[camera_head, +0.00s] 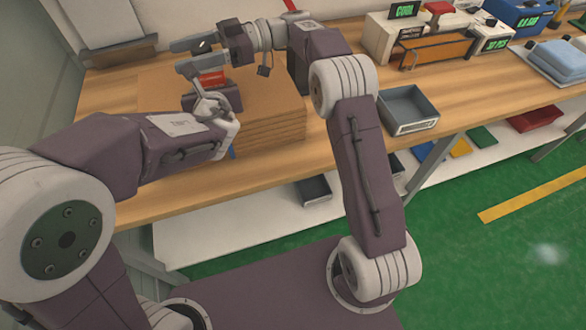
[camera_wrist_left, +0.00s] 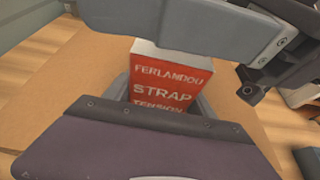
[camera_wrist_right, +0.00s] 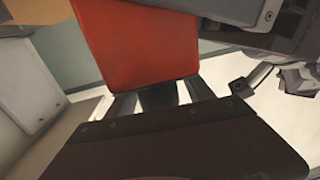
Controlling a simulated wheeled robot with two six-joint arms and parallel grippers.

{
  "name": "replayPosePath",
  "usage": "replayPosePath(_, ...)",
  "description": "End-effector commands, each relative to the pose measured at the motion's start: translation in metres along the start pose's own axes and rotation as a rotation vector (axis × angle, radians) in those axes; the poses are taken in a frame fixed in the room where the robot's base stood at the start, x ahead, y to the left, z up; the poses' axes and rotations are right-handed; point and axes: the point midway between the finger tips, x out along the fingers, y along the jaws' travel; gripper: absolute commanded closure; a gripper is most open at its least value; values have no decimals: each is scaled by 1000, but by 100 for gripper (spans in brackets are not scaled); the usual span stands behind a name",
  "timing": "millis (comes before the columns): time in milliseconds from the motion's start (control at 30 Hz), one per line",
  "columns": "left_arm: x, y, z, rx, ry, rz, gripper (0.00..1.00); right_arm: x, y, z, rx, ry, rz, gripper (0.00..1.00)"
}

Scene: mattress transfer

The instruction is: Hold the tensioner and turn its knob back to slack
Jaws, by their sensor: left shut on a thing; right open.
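The strap tensioner is a red box (camera_head: 209,79) above the stack of brown sheets in the head view. Its lettered red face (camera_wrist_left: 172,85) shows in the left wrist view, and a plain red face (camera_wrist_right: 135,42) in the right wrist view. My left gripper (camera_head: 207,92) is shut on the tensioner from the near side. My right gripper (camera_head: 190,54) is open, its fingers pointing left just above and beside the tensioner. A grey finger crosses above the tensioner in the left wrist view. I cannot make out the knob clearly or tell whether my right fingers touch anything.
The stack of flat brown sheets (camera_head: 270,130) lies on the wooden bench (camera_head: 465,95). A grey open bin (camera_head: 408,110) stands to its right. Boxes with green displays (camera_head: 405,11) stand at the back right. My right arm passes between stack and bin.

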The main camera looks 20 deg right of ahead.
Motion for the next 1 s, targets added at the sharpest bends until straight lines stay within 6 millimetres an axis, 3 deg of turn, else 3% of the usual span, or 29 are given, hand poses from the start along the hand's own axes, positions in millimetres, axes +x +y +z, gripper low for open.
replayPosePath(400,0,0,2,-1,-5,0,100,-2,8,0,0,-7,378,39)
replayPosePath(867,0,0,2,-1,-5,0,100,-114,-32,1,-1,-5,371,39)
replayPosePath(1000,0,0,2,-1,-5,0,100,-120,-57,20,0,-76,321,39)
